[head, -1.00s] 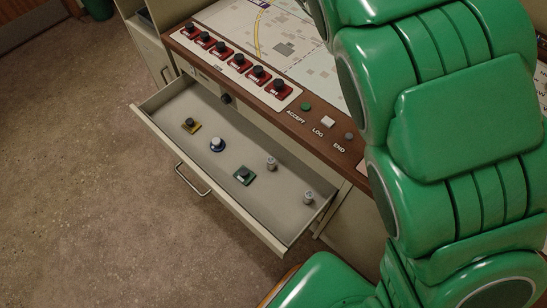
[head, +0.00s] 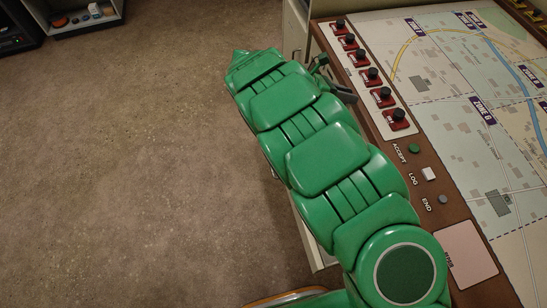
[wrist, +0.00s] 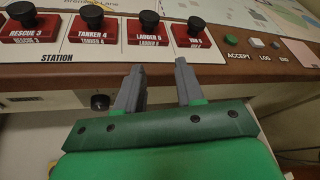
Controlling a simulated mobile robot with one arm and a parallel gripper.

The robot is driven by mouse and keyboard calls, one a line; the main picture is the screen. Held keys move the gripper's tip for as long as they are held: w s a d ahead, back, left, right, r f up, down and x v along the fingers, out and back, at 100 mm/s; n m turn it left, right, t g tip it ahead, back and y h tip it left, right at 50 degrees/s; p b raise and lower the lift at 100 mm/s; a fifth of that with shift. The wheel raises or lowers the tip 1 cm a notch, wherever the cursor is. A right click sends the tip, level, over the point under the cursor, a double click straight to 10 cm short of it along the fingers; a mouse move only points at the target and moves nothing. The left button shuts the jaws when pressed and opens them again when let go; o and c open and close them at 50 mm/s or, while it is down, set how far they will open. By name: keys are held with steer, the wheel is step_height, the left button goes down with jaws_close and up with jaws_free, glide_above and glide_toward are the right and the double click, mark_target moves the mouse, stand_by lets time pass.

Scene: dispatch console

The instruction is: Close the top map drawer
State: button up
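The top map drawer (head: 312,240) is mostly hidden behind my arm in the head view; only a thin pale edge shows beside the arm. In the wrist view, a pale surface at lower left, which seems to be the drawer's inside (wrist: 28,135), lies below the console's front. How far it stands out now cannot be told. My gripper (head: 333,78) is by the console's wooden front edge in the head view. In the wrist view its two grey fingers (wrist: 157,84) are apart, pointing at that edge, with nothing between them.
The console's wooden edge (head: 398,160) carries a row of red station blocks with black knobs (head: 373,76) and a map. A dark knob (wrist: 100,102) sticks out under the edge. Open floor (head: 140,160) lies left; a shelf unit (head: 85,17) stands far left.

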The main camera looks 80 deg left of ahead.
steer(key=s+a+f+n+y, duration=0.1)
steer(key=s+f+n, duration=0.2)
steer(key=s, duration=0.3)
steer(key=s+a+f+n+y, duration=0.2)
steer(key=s+f+n, duration=0.1)
steer(key=s, duration=0.3)
steer(key=s+a+f+n+t+y, duration=0.1)
steer(key=s+f+n, duration=0.1)
steer(key=s+f, duration=0.3)
steer(key=shift+s+a+f+n+y, duration=0.1)
steer(key=shift+s+f+n+y, duration=0.1)
steer(key=shift+s, duration=0.35)
steer(key=shift+s+a+f+n+y, duration=0.1)
steer(key=shift+s+f+n+y, duration=0.1)
steer(key=shift+s, duration=0.35)
steer(key=s+d+f+n+y, duration=0.2)
steer(key=s+d+f+n, duration=0.2)
steer(key=s+f+n, duration=0.25)
steer(key=s+d+f+n+y, duration=0.3)
steer(key=s+d+f+n, duration=0.15)
steer(key=s+f, duration=0.2)
steer(key=x, duration=0.8)
steer(key=shift+a+f, duration=0.2)
steer(key=shift+a, duration=0.2)
steer(key=shift+w, duration=0.1)
jaws_close()
